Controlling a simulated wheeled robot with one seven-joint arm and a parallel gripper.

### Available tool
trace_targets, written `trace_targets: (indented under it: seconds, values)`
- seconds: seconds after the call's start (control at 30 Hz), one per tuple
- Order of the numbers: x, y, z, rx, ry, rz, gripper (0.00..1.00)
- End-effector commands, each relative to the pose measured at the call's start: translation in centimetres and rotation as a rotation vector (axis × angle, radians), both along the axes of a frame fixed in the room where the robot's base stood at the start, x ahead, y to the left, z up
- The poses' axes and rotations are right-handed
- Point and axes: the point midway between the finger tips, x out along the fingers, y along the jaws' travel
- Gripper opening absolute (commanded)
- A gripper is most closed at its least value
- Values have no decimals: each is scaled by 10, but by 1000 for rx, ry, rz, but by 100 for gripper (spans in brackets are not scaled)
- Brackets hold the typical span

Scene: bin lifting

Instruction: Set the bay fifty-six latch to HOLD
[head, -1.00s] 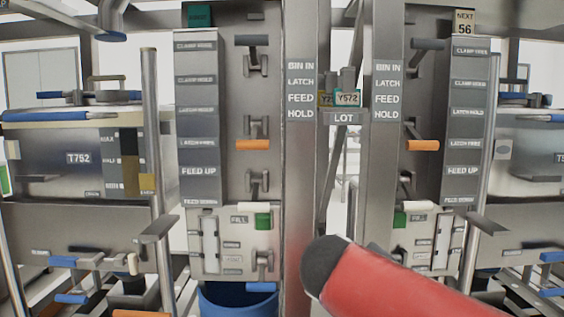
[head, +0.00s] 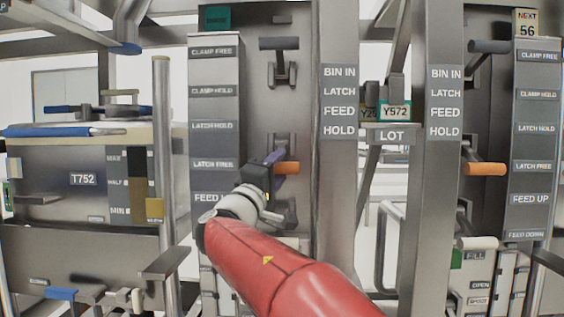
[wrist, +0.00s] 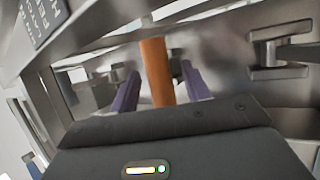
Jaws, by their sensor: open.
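An orange latch handle (head: 287,168) sticks out from the left panel (head: 290,95), level with its LATCH FREE label (head: 214,164) and below LATCH HOLD (head: 212,126). My gripper (head: 270,162) is at this handle. In the wrist view the orange handle (wrist: 157,70) stands between the two purple fingers of my open gripper (wrist: 161,88), with gaps on both sides. A second orange handle (head: 485,169) is on the right panel, also level with LATCH FREE. A sign reading NEXT 56 (head: 527,22) is above the right panel. The teal sign (head: 216,17) above the left panel is unreadable.
A dark clamp handle (head: 279,43) sits above the orange one on the left panel. A grey upright pole (head: 163,180) stands left of the panel.

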Motion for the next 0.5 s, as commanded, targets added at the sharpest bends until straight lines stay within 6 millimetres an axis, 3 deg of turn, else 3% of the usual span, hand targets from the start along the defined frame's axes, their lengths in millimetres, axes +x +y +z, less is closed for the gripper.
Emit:
trace_targets:
  seconds: [0.2, 0.5]
  values:
    - [17, -8, 8, 0, 1, 0, 47]
    - [18, -9, 8, 1, 2, 0, 44]
